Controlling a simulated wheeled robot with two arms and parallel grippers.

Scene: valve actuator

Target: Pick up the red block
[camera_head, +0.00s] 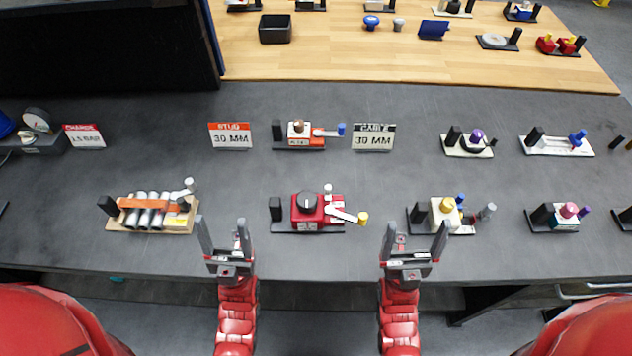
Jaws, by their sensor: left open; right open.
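A red block (308,211) with a black round knob on top sits on a dark base plate near the front middle of the grey table. A white lever with a yellow end reaches out from its right side. My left gripper (224,236) is open and empty at the table's front edge, left of the red block and apart from it. My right gripper (415,240) is open and empty to the right of the red block, close to a cream block (444,212) on a plate.
A wooden base with silver cylinders (150,212) stands at the left. More valve units stand at the right. The grey surface (235,185) between the rows is clear.

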